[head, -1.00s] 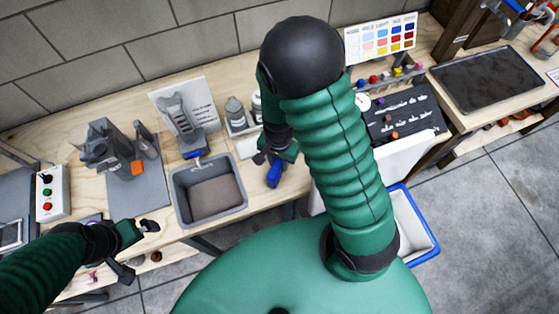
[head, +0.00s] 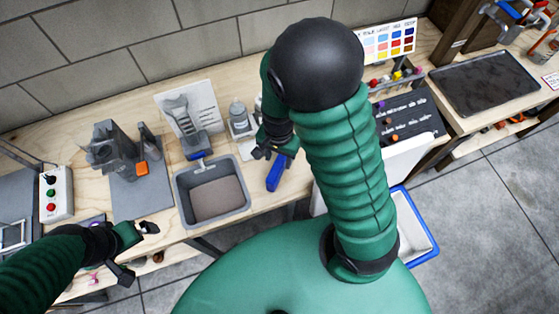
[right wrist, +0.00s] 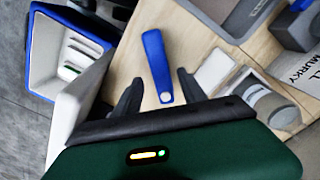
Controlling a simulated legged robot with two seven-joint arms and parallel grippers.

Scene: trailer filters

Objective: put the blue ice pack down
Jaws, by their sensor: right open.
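The blue ice pack (head: 276,175) is a slim blue bar lying on the wooden bench near its front edge, right of the grey tub. In the right wrist view the ice pack (right wrist: 157,62) shows a pale round spot at its near end. My right gripper (head: 273,146) is open just behind it. In the right wrist view the fingers of my right gripper (right wrist: 160,92) stand apart on either side of the pack's near end, with visible gaps. My left gripper (head: 138,250) is open and empty by the bench's front edge at the left.
A grey tub (head: 245,205) with brown contents stands left of the pack. A white box with a blue rim (head: 430,250) is below the bench at the right. Bare wood (right wrist: 215,48) lies beside the pack.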

